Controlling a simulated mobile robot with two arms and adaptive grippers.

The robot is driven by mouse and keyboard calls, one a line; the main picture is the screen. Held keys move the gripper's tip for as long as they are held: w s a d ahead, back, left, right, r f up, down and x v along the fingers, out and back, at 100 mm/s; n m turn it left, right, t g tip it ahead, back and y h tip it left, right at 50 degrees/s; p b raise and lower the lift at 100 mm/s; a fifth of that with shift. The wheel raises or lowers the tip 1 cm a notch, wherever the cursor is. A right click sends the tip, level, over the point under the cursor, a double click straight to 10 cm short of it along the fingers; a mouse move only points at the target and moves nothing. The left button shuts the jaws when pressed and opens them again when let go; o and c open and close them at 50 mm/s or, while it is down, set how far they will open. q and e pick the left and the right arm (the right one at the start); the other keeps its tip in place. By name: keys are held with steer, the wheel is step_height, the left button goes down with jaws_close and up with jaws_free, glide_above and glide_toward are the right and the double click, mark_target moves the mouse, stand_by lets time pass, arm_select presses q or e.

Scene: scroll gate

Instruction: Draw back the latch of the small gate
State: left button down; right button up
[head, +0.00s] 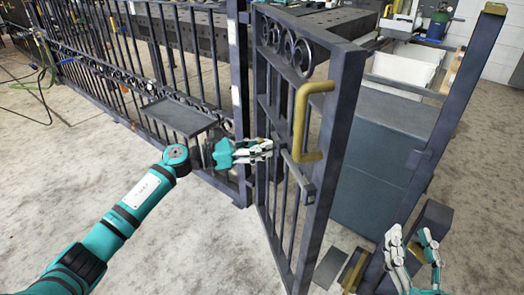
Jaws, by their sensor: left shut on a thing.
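The small gate (343,110) is a dark metal frame with bars, a row of rings near its top and a brass-coloured pull handle (301,118) on its edge. It stands at an angle to the fence. The latch (298,173) is a grey bar low on the gate, below the handle. My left gripper (268,148) reaches in from the left and is shut at the latch's upper end; its fingertips partly hide the contact. My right gripper (411,236) is at the lower right, fingers upward and apart, empty, clear of the gate.
The fence (180,45) runs back to the left, with a dark shelf (180,117) on it. A dark post (460,100) stands to the right of the gate. Behind are a blue-grey cabinet (375,150) and a white bin (403,70). The concrete floor at left is mostly clear.

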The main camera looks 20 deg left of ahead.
arm_select(q)
steer(key=shift+w+a+r, duration=0.1)
steer(key=shift+w+a, duration=0.1)
steer(key=shift+a, duration=0.1)
steer(key=c, duration=1.6)
jaws_free()
steer(key=o, duration=0.4)
steer(key=shift+c, duration=0.2)
steer(key=shift+d, duration=0.1)
steer(key=shift+s+a, duration=0.2)
steer(key=shift+a, duration=0.05)
steer(key=v, duration=1.1)
steer(key=shift+a, duration=0.2)
steer(key=shift+s, duration=0.1)
